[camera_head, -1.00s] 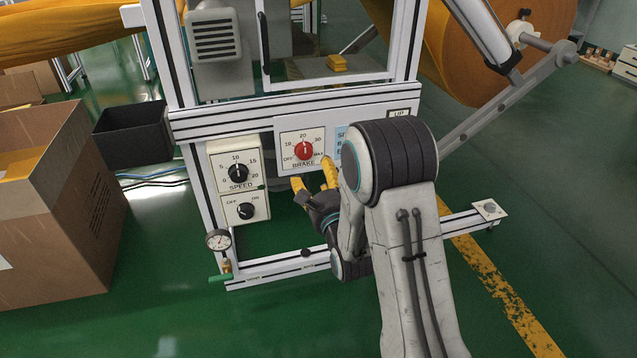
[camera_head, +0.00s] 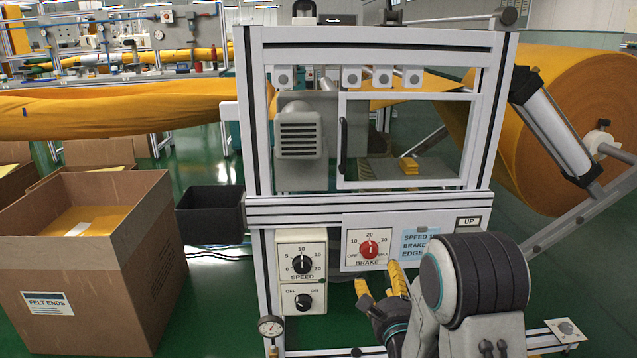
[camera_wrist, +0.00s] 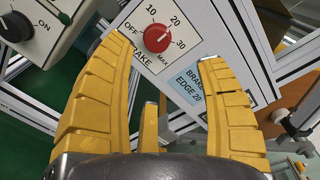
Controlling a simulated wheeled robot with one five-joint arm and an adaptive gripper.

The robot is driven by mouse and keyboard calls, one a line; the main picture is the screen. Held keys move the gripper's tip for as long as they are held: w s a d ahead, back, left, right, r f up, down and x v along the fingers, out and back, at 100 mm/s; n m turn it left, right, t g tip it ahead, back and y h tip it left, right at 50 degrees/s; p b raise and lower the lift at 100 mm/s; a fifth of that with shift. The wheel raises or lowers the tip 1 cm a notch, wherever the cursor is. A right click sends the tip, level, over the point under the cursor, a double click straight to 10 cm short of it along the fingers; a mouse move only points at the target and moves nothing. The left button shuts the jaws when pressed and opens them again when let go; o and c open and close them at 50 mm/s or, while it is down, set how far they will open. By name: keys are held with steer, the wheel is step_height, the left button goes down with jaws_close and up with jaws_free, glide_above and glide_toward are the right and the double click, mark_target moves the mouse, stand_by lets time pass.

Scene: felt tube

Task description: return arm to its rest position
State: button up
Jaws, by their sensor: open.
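My gripper (camera_head: 381,284) has yellow fingers and is open and empty. In the head view it is below the brake panel, with my arm folded in front at the lower right. In the wrist view my gripper (camera_wrist: 160,60) has its two fingers spread apart. The red brake knob (camera_head: 369,250) sits on its white panel above the fingers. The same red knob (camera_wrist: 157,38) shows between the fingertips in the wrist view, apart from them.
The machine frame (camera_head: 360,205) stands close ahead. The speed panel (camera_head: 301,256) is left of the brake panel, and a pressure gauge (camera_head: 271,326) is below it. A cardboard box (camera_head: 130,290) stands at left, beside a black bin (camera_head: 210,212). A large orange roll (camera_head: 560,110) is at right.

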steer(key=s+r+n+g+p, duration=0.35)
steer(key=r+n+p, duration=0.25)
steer(key=r+p, duration=0.45)
steer(key=s+r+n+g+p, duration=0.3)
steer(key=s+r+n+p, duration=0.2)
steer(key=r+p, duration=0.6)
steer(key=s+r+n+g+p, duration=0.7)
steer(key=s+r+n+p, duration=0.5)
steer(key=s+r+p, duration=0.6)
steer(key=s+r, duration=0.3)
steer(key=s, duration=0.3)
steer(key=shift+r+g+p, duration=0.3)
steer(key=shift+g, duration=0.05)
steer(key=shift+w, duration=0.1)
steer(key=shift+c, duration=0.2)
